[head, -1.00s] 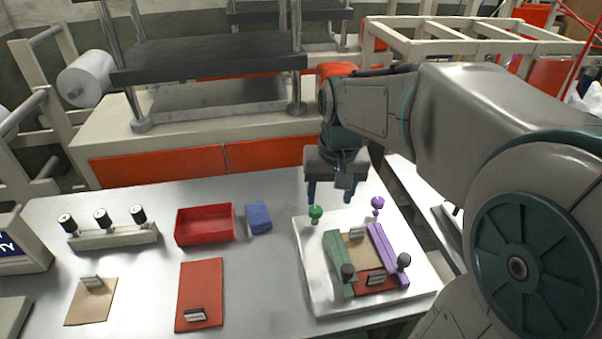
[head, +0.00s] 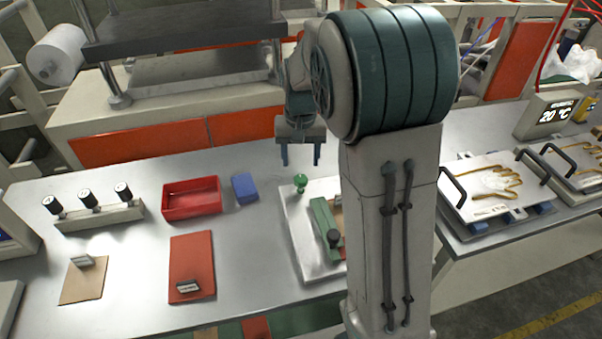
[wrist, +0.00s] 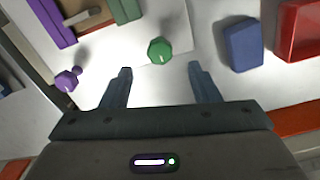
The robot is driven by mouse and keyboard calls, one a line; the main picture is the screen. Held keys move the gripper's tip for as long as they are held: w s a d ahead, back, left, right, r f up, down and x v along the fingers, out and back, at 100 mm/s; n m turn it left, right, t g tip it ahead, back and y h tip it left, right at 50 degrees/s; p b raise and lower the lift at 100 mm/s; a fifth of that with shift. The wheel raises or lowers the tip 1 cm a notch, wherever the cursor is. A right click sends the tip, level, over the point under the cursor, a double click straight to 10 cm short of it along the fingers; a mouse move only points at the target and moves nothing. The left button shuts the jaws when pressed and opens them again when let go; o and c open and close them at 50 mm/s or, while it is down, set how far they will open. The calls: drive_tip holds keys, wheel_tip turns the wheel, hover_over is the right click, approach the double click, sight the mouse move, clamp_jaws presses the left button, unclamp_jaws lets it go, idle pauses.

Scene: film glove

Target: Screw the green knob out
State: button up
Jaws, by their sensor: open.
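The green knob (head: 300,181) stands upright at the back left corner of the white plate (head: 302,238). My gripper (head: 300,164) is open and empty, pointing down just above and behind the knob. In the wrist view the green knob (wrist: 159,50) lies ahead of and between the two spread fingertips (wrist: 160,70), apart from both. The green clamp bar (head: 325,225) with a black knob (head: 334,238) lies on the plate. The purple knob (wrist: 68,79) shows in the wrist view; my arm hides it in the head view.
A blue block (head: 244,188) and a red bin (head: 191,199) stand left of the plate. A rack with several black-topped pegs (head: 98,215) stands farther left. A red sheet (head: 192,266) lies in front. A press (head: 180,45) stands behind the table.

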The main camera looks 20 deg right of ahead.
sight(301, 178)
wheel_tip(301, 178, down, 6)
drive_tip(key=shift+f, duration=0.15)
drive_tip(key=shift+c, duration=0.2)
drive_tip(key=c, duration=0.9)
